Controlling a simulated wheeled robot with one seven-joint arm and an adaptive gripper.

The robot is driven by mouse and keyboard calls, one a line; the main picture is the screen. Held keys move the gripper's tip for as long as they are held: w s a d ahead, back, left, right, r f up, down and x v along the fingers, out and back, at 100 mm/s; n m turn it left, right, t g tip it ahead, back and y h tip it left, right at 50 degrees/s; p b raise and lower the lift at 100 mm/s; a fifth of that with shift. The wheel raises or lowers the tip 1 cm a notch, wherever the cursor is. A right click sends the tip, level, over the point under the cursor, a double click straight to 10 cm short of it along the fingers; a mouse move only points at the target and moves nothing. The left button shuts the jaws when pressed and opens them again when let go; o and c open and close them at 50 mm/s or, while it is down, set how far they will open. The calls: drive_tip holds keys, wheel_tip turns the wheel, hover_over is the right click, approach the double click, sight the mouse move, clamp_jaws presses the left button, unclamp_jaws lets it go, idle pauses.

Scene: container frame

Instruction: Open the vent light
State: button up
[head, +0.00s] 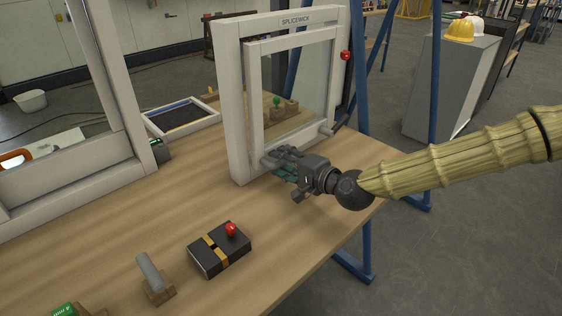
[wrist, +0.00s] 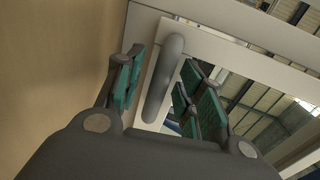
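The vent light is the small pale inner sash (head: 290,38) with a glass pane, set in an upright white frame (head: 232,100) marked "SPLICEWICK" on the bench. The sash appears to sit within its frame; I cannot tell if it is fully shut. My gripper (head: 277,163) is at the sash's lower left edge in the head view. In the wrist view, a rounded grey handle (wrist: 164,80) on the pale frame lies between the teal finger pads of my gripper (wrist: 165,90). The fingers are apart, with gaps beside the handle. A dark lever (head: 341,113) shows at the frame's lower right.
A larger white frame (head: 120,95) stands at the left of the wooden bench (head: 180,205). A black box with a red knob (head: 231,230) and a grey handle on a block (head: 150,272) lie nearer. A blue post (head: 361,70) stands behind the bench.

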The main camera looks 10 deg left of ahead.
drive_tip(key=shift+w+a+f, duration=0.1)
drive_tip(key=shift+w+a, duration=0.05)
drive_tip(key=shift+a, duration=0.1)
clamp_jaws()
idle(0.3)
